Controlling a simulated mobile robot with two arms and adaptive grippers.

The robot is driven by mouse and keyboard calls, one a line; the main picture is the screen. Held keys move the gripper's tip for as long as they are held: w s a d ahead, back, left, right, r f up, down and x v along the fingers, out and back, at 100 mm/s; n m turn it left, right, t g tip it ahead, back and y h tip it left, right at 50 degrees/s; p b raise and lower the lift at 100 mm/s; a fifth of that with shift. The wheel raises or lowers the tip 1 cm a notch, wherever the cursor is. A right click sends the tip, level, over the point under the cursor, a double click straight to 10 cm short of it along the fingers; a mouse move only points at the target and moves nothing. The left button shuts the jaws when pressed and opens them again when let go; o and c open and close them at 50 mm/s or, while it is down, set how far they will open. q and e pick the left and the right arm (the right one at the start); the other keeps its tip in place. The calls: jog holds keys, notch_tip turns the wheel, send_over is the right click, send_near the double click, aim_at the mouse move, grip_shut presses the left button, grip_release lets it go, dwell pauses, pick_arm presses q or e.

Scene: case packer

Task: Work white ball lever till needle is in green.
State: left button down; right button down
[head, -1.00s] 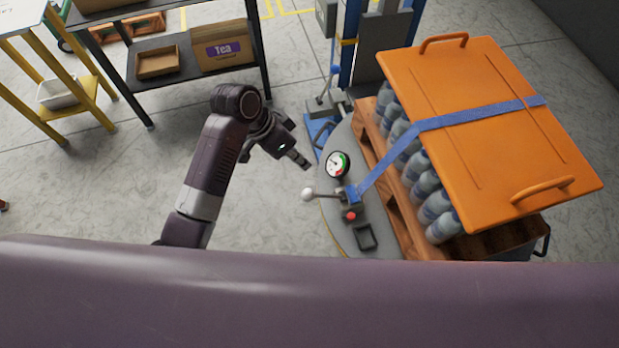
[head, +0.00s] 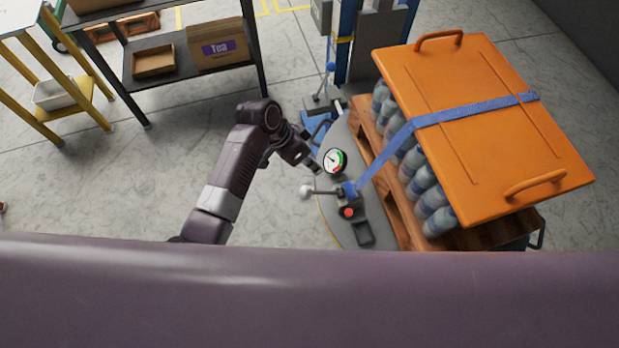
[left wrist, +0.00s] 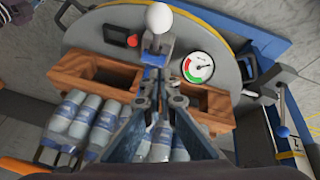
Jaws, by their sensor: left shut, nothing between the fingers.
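The white ball lever (head: 305,192) sticks out to the left from a blue ratchet block on the grey round platform. It also shows at the top of the left wrist view (left wrist: 159,18). The round gauge (head: 335,161) stands beside it, with green and red bands; in the left wrist view (left wrist: 198,67) its dark needle seems to lie over the white part, outside the green. My left gripper (head: 316,168) is shut and empty, just left of the gauge and above the ball, apart from the lever. Its fingers (left wrist: 172,85) show in the left wrist view. My right gripper is not in view.
A blue strap (head: 400,140) runs from the block over the orange lid (head: 490,120), above bottles on a wooden pallet (head: 398,205). Floor left of the platform is clear.

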aim_at(322, 193)
pick_arm(q)
jog(key=f, duration=0.1)
jog(key=s+a+f+p, duration=0.1)
jog(key=f, duration=0.1)
jog(key=s+f, duration=0.1)
jog(key=shift+a+f+p, duration=0.15)
jog(key=shift+a+p, duration=0.1)
jog(key=shift+p, duration=0.1)
jog(key=shift+f, duration=0.1)
